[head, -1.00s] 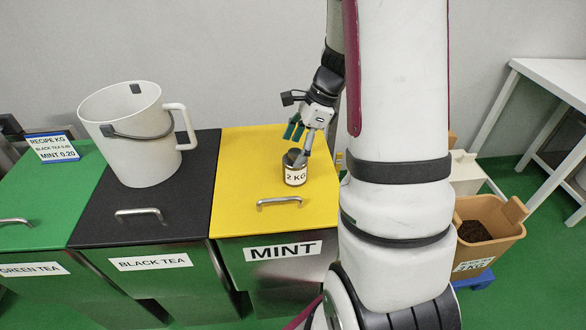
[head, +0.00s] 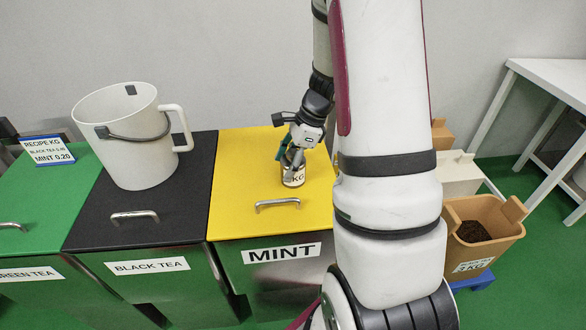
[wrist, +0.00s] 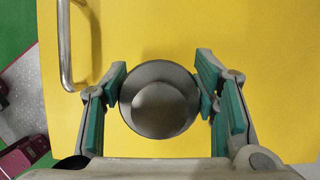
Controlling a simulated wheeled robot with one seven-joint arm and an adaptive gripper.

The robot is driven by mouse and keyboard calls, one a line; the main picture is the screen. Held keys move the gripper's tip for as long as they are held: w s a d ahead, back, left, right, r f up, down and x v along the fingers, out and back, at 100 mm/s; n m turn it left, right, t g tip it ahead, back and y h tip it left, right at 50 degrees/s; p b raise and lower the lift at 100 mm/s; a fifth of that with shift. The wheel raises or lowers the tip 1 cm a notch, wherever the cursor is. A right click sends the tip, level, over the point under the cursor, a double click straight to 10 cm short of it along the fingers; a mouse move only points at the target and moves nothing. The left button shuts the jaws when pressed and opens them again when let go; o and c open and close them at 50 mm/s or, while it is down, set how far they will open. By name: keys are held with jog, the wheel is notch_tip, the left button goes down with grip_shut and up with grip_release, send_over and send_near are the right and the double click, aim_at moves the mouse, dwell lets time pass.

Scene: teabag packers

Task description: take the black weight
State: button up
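The weight (head: 293,176) is a short upright cylinder with a dark grey top and a white "2 KG" label. It stands on the yellow mint lid (head: 236,185). In the wrist view the round dark top of the weight (wrist: 160,100) lies between my fingers. My gripper (wrist: 163,82) is open, with one green-padded finger on each side of the weight and very little space between. I cannot tell whether either pad touches it. In the head view my gripper (head: 291,160) is down over the weight and hides part of its top.
A white jug (head: 125,140) stands on the black tea lid (head: 90,215) to the left. A metal handle (head: 278,203) is on the mint lid, in front of the weight. A recipe sign (head: 48,150) stands at the far left. A brown box (head: 490,215) is at right.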

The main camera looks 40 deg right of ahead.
jog(key=c, duration=0.4)
grip_shut()
jog(key=shift+r, duration=0.2)
